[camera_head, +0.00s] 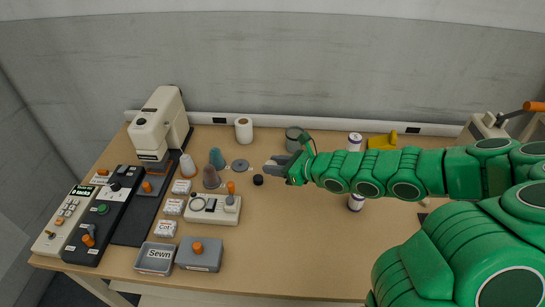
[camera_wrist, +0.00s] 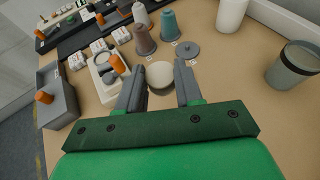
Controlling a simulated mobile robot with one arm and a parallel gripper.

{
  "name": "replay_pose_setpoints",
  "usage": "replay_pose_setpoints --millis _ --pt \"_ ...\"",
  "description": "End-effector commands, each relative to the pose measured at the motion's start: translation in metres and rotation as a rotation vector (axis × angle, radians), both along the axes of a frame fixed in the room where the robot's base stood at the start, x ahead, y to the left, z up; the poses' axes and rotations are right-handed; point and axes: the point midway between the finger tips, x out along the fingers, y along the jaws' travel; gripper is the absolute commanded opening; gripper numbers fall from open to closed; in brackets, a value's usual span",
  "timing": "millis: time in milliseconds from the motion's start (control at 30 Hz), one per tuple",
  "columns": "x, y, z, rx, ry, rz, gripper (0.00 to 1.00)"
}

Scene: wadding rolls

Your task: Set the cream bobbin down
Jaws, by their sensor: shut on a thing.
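My gripper (camera_head: 274,165) reaches in from the right over the left-middle of the table. In the wrist view its two grey fingers (camera_wrist: 160,76) are closed on the sides of the cream bobbin (camera_wrist: 160,74), which shows as a pale round top. In the head view only a small pale part of the bobbin shows at the fingertips. I cannot tell whether its underside touches the table.
A grey cup (camera_wrist: 293,68) stands right.

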Motion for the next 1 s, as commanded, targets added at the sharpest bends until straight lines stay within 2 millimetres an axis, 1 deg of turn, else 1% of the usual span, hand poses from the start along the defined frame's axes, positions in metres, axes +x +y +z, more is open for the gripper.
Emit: replay_pose_setpoints --millis 167,800,1000 --pt "0.000 0.000 0.020 -0.003 -0.004 0.002 0.07" --pt "0.000 0.000 0.125 -0.003 -0.005 0.001 0.07" --pt "0.000 -0.001 0.144 -0.004 -0.003 0.000 0.07"
